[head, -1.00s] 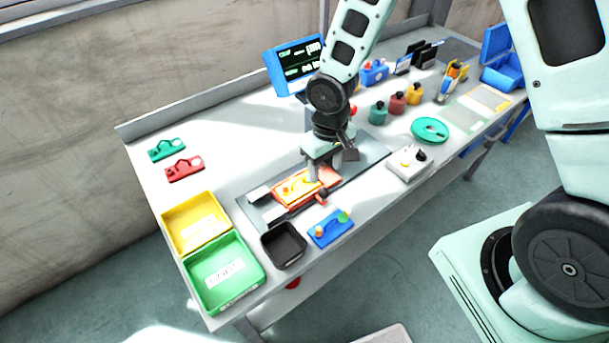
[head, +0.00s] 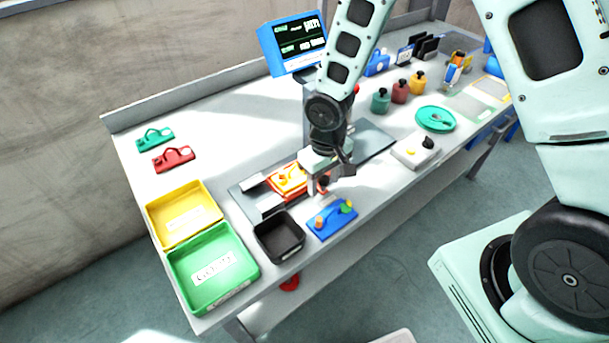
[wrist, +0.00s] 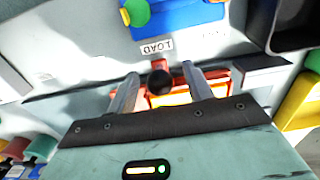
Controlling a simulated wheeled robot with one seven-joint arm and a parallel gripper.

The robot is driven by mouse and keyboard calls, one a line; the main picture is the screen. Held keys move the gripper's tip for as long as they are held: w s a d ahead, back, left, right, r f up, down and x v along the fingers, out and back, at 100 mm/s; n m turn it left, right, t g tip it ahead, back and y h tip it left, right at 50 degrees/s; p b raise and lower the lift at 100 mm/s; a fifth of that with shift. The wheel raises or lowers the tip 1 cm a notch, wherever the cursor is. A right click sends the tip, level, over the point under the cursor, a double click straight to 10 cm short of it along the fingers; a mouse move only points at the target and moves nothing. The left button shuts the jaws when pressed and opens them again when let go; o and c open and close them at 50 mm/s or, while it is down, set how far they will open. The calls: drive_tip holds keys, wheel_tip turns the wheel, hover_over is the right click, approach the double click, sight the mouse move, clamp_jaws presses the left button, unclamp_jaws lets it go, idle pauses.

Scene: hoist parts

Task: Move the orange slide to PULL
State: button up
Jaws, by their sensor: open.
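The orange slide (head: 286,181) sits on the grey rail plate on the table, with a red arm at its front ending in a black knob (head: 323,182). My gripper (head: 322,185) is over the slide's near right side and hides part of it. In the wrist view the open fingers (wrist: 160,78) stand on either side of the black knob (wrist: 160,82), with gaps on both sides. The slide's orange body (wrist: 176,98) shows behind the knob, partly hidden by the gripper. A LOAD label (wrist: 157,46) lies just in front of the knob. I see no readable PULL label.
A blue block with coloured knobs (head: 331,221) and a black tray (head: 279,238) lie close in front. A grey box with knobs (head: 416,151) stands to the right. Yellow (head: 183,214) and green (head: 212,274) bins are at left. A blue-framed screen (head: 295,46) stands behind.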

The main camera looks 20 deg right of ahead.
drive_tip(key=c, duration=0.8)
drive_tip(key=shift+s+a+b, duration=0.3)
drive_tip(key=shift+s+a, duration=0.1)
drive_tip(key=shift+a, duration=0.8)
drive_tip(key=shift+s+a+b, duration=0.25)
drive_tip(key=shift+s+a, duration=0.15)
drive_tip(key=shift+a, duration=0.8)
drive_tip(key=shift+s+a+b, duration=0.3)
drive_tip(key=shift+s+a, duration=0.1)
drive_tip(key=shift+a, duration=0.8)
drive_tip(key=o, duration=0.7)
